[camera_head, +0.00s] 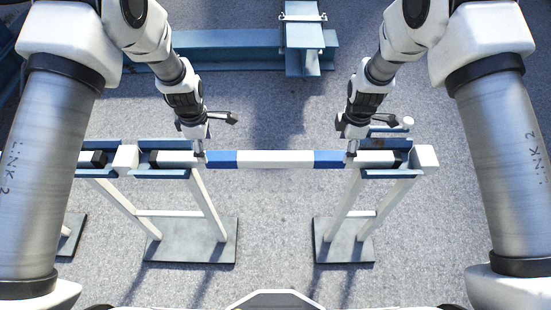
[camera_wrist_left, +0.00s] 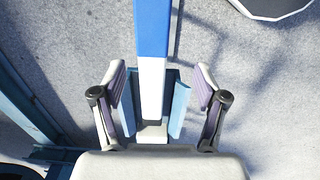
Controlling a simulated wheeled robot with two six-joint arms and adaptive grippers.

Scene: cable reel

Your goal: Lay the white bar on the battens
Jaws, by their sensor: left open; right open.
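The white bar (camera_head: 275,158) has two blue bands and lies level across two stands, its ends in blue channel-shaped tops (camera_head: 165,173) (camera_head: 388,174). My left gripper (camera_head: 201,153) is over the bar just left of the left blue band. In the left wrist view its open fingers (camera_wrist_left: 160,97) stand on either side of the bar (camera_wrist_left: 152,85), with gaps. My right gripper (camera_head: 352,153) is open at the bar just right of the right blue band; its fingers are small and partly hidden. I cannot pick out the battens with certainty.
White end blocks (camera_head: 125,158) (camera_head: 425,158) show beyond the channels. The stands have white legs on grey floor plates (camera_head: 190,241) (camera_head: 343,240). A blue steel beam (camera_head: 225,45) with a crosspiece (camera_head: 303,38) lies at the back. Grey floor between is clear.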

